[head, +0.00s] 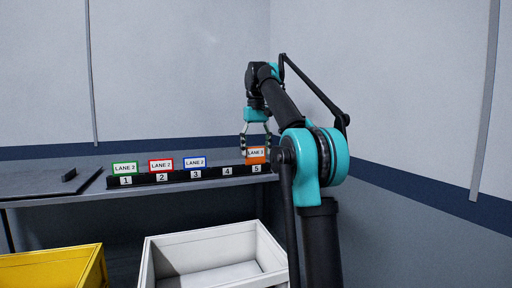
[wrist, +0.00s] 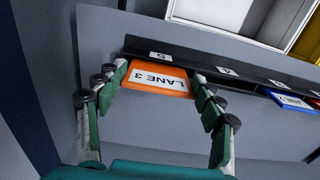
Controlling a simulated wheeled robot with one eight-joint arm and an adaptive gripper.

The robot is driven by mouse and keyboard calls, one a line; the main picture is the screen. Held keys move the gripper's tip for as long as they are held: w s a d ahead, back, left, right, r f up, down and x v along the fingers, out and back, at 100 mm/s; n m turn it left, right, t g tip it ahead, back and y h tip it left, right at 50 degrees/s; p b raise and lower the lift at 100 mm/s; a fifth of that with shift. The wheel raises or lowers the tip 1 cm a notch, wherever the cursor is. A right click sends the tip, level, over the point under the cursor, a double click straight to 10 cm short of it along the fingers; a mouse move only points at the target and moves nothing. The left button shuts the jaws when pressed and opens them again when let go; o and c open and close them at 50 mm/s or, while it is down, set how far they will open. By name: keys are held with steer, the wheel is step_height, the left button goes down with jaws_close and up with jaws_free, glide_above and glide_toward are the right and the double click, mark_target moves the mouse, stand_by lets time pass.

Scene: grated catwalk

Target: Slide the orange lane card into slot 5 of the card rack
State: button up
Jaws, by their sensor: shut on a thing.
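The orange lane card (head: 257,155), marked LANE 3, stands at slot 5 of the black card rack (head: 210,174), directly behind the label 5. My gripper (head: 256,152) is shut on the card from above, with one finger at each side edge. In the wrist view the orange card (wrist: 156,77) lies between the two fingers, beside the rack (wrist: 190,57) near its label 5. The card's lower edge is hidden by the rack front, so I cannot tell how deep it sits.
Green (head: 125,168), red (head: 161,164) and blue (head: 195,162) cards stand at slots 1, 2 and 3. Slot 4 is empty. A white bin (head: 215,240) and a yellow bin (head: 52,268) are below the shelf. The wall is close behind my arm at right.

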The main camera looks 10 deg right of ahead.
steer(key=shift+f, duration=0.85)
steer(key=shift+f, duration=0.1)
steer(key=o, duration=1.1)
steer(key=shift+o, duration=1)
